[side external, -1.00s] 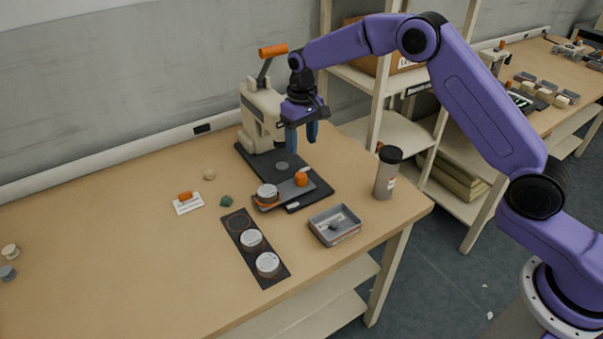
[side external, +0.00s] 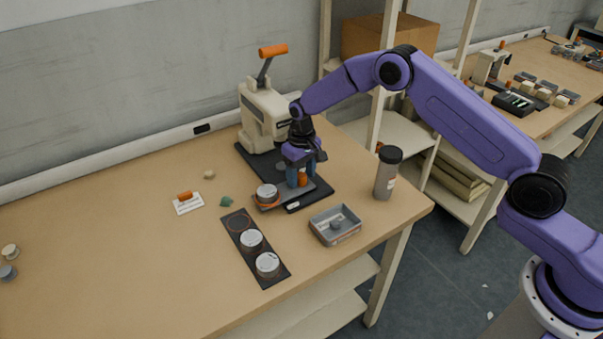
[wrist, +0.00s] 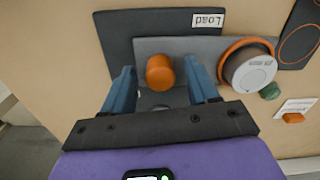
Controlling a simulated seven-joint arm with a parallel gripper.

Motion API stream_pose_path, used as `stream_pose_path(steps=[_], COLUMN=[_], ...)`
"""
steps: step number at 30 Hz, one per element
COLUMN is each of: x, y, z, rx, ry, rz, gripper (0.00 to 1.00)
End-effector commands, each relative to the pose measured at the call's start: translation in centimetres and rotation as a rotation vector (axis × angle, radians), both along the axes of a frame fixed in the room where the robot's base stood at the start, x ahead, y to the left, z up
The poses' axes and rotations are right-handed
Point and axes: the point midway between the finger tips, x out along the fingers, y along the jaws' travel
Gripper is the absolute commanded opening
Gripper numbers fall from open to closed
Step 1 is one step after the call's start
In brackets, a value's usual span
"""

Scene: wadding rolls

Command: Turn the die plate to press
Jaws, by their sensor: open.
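The die plate (wrist: 210,50) is a grey bar on the dark base of the press (side external: 262,118). An orange knob (wrist: 160,72) stands on one end of it. A round metal tin (wrist: 249,72) sits in an orange ring at its other end, beside a "Load" label (wrist: 208,19) on the base. In the side view the tin (side external: 267,193) is at the plate's left end. My gripper (side external: 299,178) is low over the plate, with its blue fingers open on either side of the orange knob. In the wrist view a gap shows between each finger and the knob.
A black strip (side external: 237,223) holds two more tins and an empty ring. A grey tray (side external: 336,226) and a tumbler (side external: 388,173) stand to the right. The press lever has an orange handle (side external: 273,50). A small green lump (side external: 226,201) lies left of the plate.

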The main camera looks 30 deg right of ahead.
Motion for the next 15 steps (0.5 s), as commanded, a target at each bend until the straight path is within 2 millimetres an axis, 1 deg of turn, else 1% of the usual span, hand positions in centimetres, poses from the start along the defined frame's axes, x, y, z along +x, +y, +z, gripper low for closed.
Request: stream_pose_path(steps=[2, 5, 6, 7, 8, 15], x=[0.00, 0.00, 0.00, -0.01, -0.01, -0.01], y=[0.00, -0.01, -0.01, -0.01, -0.01, -0.01], z=[0.01, 0.02, 0.02, 0.02, 0.02, 0.03], rx=[0.000, 0.000, 0.000, 0.000, 0.000, 0.000], ry=[0.000, 0.000, 0.000, 0.000, 0.000, 0.001], rz=[0.000, 0.000, 0.000, 0.000, 0.000, -0.005], gripper=[0.59, 0.30, 0.17, 0.07, 0.00, 0.00])
